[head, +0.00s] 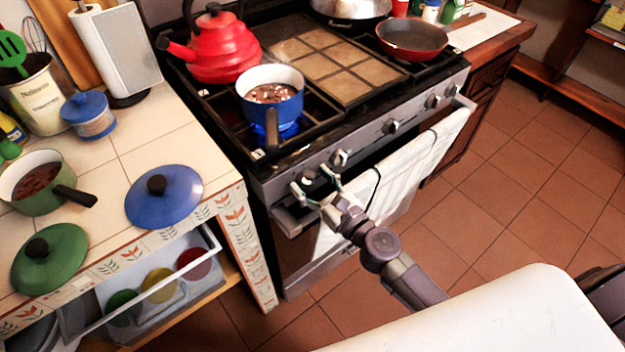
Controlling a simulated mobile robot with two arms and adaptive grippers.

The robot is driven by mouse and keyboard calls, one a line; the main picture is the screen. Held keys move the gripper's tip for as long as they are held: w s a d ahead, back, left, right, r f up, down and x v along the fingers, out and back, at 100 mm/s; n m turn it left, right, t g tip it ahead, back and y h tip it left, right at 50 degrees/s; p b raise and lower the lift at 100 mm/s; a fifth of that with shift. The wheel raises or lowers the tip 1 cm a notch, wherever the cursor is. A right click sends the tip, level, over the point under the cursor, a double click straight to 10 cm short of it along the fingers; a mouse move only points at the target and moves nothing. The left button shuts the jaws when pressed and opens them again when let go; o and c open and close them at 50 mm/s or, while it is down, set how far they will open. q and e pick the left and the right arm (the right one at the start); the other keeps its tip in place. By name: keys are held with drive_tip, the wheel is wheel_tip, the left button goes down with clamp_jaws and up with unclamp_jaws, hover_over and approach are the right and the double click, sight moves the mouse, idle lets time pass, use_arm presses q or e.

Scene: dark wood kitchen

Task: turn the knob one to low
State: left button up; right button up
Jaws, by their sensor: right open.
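The stove's front panel (365,145) carries a row of silver knobs. The leftmost knob (308,174) sits at the left end of the panel, and a second knob (339,158) is just to its right. My right gripper (316,186) is open at the leftmost knob, with one finger to each side of it. I cannot tell whether the fingers touch it. A blue pot (272,108) with brown contents stands on the front left burner, with a blue glow beneath it. My left gripper is not in view.
A striped towel (415,165) hangs on the oven handle, right of my gripper. A red kettle (214,48) and a red pan (412,38) stand on the stove. The tiled counter (150,130) at left holds pots and lids, above an open drawer (150,290). The floor at right is clear.

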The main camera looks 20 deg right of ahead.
drive_tip(key=c, duration=1.1)
drive_tip(key=shift+c, duration=0.2)
drive_tip(key=shift+n, duration=0.4)
drive_tip(key=n, duration=0.8)
drive_tip(key=shift+a, duration=0.15)
drive_tip(key=n, duration=0.5)
drive_tip(key=shift+s+f+p, duration=0.1)
drive_tip(key=shift+p, duration=0.2)
drive_tip(key=shift+f+n+p, duration=0.15)
drive_tip(key=shift+n+p, duration=0.3)
drive_tip(key=shift+n, duration=1.55)
